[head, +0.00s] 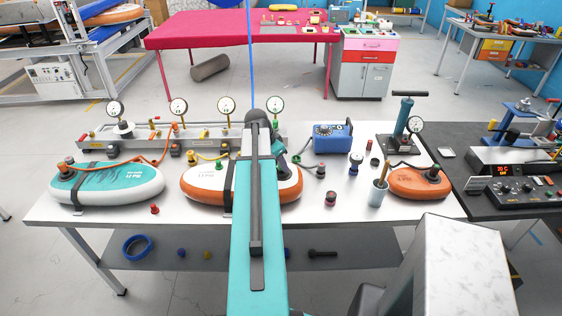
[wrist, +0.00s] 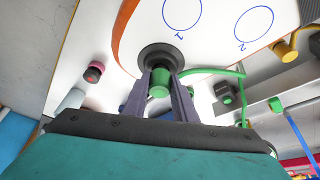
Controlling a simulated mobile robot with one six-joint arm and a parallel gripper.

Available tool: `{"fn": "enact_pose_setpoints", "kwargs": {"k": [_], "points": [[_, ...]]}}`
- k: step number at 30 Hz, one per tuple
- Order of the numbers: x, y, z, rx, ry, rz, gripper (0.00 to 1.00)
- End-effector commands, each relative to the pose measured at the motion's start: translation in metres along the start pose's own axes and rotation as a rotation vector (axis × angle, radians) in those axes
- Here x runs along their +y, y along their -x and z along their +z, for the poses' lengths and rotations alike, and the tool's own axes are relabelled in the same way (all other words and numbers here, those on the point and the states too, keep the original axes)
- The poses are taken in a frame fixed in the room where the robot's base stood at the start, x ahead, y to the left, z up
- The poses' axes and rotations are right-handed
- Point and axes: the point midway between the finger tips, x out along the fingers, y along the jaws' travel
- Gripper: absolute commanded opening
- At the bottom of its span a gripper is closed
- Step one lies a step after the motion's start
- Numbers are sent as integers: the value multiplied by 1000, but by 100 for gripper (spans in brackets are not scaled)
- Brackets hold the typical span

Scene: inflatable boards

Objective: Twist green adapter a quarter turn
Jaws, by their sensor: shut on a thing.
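The green adapter (wrist: 159,82) shows in the wrist view between the two fingers of my gripper (wrist: 160,78), which is shut on it. The adapter sits at a dark round valve (wrist: 160,56) on the white and orange board, and a green hose (wrist: 212,72) leads off to the right. In the head view my teal arm reaches over the middle board (head: 203,181) and hides the adapter and most of my gripper. I cannot tell the adapter's turn angle.
A teal board (head: 110,184) lies at the left and an orange board (head: 418,184) at the right. A manifold with several gauges (head: 179,106) runs behind. A blue box (head: 332,136), a hand pump (head: 403,115) and a cup with a stick (head: 378,194) stand right of my arm.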

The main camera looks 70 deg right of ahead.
Motion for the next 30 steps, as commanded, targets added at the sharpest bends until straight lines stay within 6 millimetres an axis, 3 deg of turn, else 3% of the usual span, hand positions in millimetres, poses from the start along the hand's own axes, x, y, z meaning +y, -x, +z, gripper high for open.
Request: {"fn": "enact_pose_setpoints", "kwargs": {"k": [30], "points": [[0,1,0,2,403,-176,5]]}}
